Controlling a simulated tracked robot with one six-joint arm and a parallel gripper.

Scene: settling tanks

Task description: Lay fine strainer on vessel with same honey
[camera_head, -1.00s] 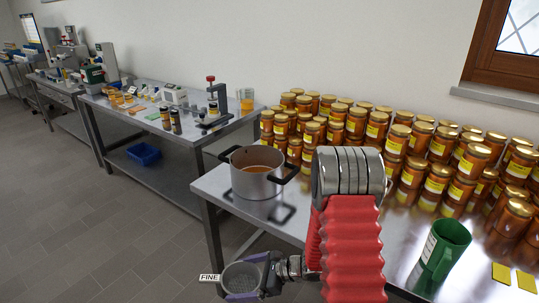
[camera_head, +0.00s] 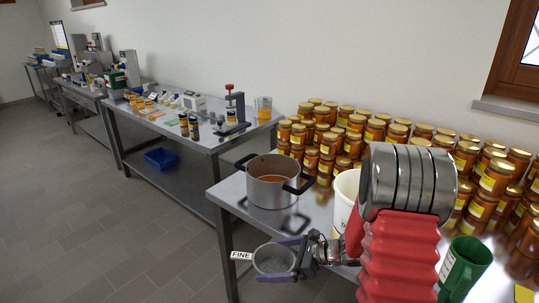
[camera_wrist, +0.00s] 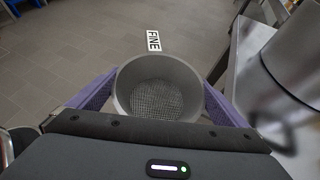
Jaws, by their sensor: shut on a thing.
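The fine strainer (camera_head: 273,260) is a grey round cup with a mesh bottom and a tag reading FINE. My gripper (camera_head: 285,258) is shut on it, with a purple finger on each side. The strainer hangs off the left front edge of the near table, over the floor. It also shows in the wrist view (camera_wrist: 160,95) between the purple fingers. A steel pot (camera_head: 271,186) with black handles and amber honey inside stands on the near table, above and apart from the strainer. A white bucket (camera_head: 344,198) stands right of the pot, partly hidden by my arm; its contents are hidden.
Several rows of honey jars (camera_head: 490,177) fill the back of the near table (camera_head: 236,190). A green jug (camera_head: 466,262) stands at the right. A farther table holds a clamp stand (camera_head: 233,110) and a glass beaker of amber liquid (camera_head: 264,107). The floor at left is clear.

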